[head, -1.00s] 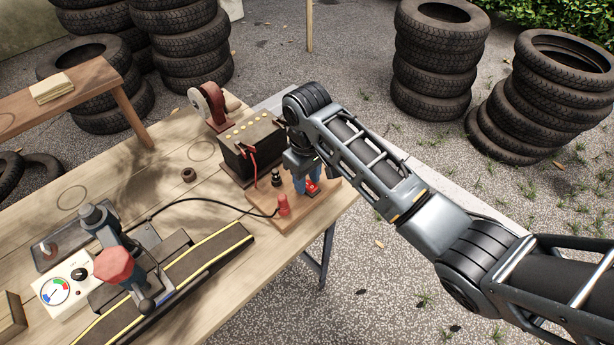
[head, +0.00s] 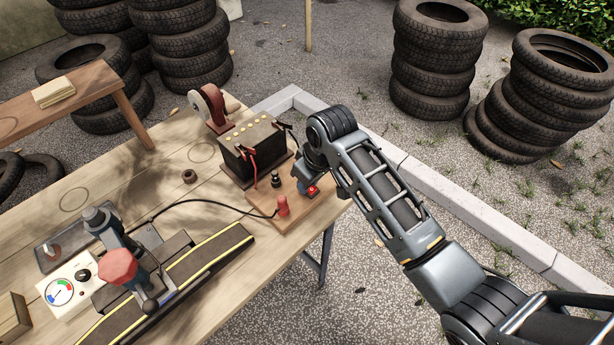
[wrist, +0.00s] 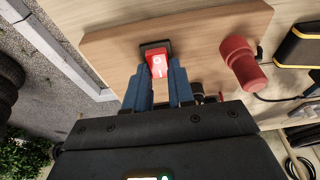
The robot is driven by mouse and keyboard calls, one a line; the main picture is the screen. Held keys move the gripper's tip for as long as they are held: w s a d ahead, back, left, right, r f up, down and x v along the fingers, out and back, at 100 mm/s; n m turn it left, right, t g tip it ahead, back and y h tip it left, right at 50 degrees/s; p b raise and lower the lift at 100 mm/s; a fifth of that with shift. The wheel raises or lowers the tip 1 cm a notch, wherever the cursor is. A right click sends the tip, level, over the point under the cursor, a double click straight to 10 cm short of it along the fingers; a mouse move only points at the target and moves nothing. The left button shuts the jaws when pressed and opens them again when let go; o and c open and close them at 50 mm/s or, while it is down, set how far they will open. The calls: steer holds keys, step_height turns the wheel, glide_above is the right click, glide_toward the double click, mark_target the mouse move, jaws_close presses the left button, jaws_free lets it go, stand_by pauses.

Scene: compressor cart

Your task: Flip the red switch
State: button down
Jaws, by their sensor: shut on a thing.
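The red switch (wrist: 158,64) sits in a black frame on a wooden board (wrist: 205,28) in the wrist view. In the head view the switch (head: 312,190) shows near the board's right end, partly beside my gripper. My gripper (wrist: 160,78) has its blue fingers at the near edge of the switch, close together. It appears shut on the red switch, with the fingertips at its lower sides. In the head view my gripper (head: 303,187) is partly hidden by my wrist.
A red knob (head: 283,205) and a black post (head: 276,180) stand on the same board. A black battery (head: 255,152) with cables is behind it. Free ground lies right of the table.

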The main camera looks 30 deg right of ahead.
steer(key=shift+s+t, duration=0.2)
steer(key=shift+t, duration=0.6)
steer(key=c, duration=1)
jaws_free()
steer(key=shift+o, duration=0.2)
steer(key=v, duration=0.7)
steer(key=shift+d+r+b, duration=0.2)
steer(key=shift+r+b, duration=0.15)
steer(key=shift+s+a+f, duration=0.1)
steer(key=shift+s, duration=0.1)
